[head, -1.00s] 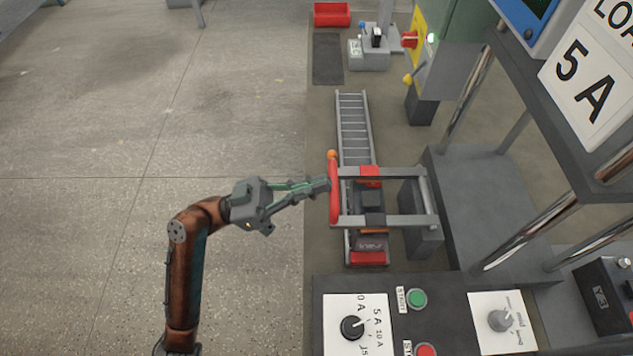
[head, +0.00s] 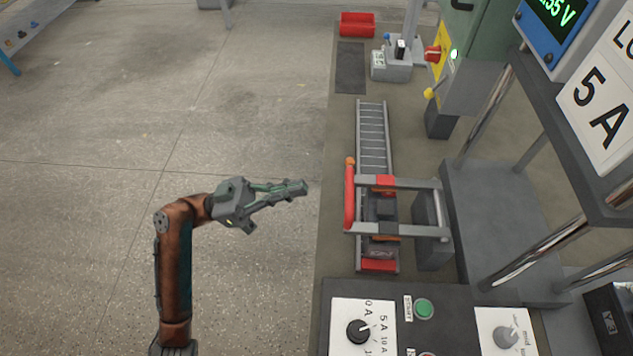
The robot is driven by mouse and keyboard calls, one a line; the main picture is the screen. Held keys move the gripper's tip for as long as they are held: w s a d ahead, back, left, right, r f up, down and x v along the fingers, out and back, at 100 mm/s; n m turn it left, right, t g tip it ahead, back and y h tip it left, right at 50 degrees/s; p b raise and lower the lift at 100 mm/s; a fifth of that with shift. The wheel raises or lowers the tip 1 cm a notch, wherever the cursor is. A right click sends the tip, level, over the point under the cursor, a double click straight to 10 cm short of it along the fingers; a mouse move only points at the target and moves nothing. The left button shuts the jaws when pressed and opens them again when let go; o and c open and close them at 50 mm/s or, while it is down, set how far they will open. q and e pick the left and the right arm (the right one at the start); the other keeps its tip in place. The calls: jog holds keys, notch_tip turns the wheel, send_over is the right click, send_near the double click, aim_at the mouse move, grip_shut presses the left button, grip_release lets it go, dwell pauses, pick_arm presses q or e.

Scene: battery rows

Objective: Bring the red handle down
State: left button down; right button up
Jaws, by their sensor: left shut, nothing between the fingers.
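The red handle (head: 349,197) is a red bar across the left end of a grey two-armed lever frame (head: 398,232). The frame lies about level over the battery row and pivots at a grey block (head: 432,238) on the right. Dark batteries (head: 381,210) with red and orange parts sit beneath the arms on a grey rail (head: 372,135). My left gripper (head: 303,187) is shut and empty, to the left of the red handle, with a clear gap between them. My right gripper is not in view.
A control panel with a black dial (head: 358,331) and a green button (head: 424,308) stands at the front. A grey stand with a 5 A sign (head: 600,108) rises on the right. A red bin (head: 357,25) sits at the back. Open floor lies left.

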pick_arm(q)
jog(key=shift+v, duration=1.05)
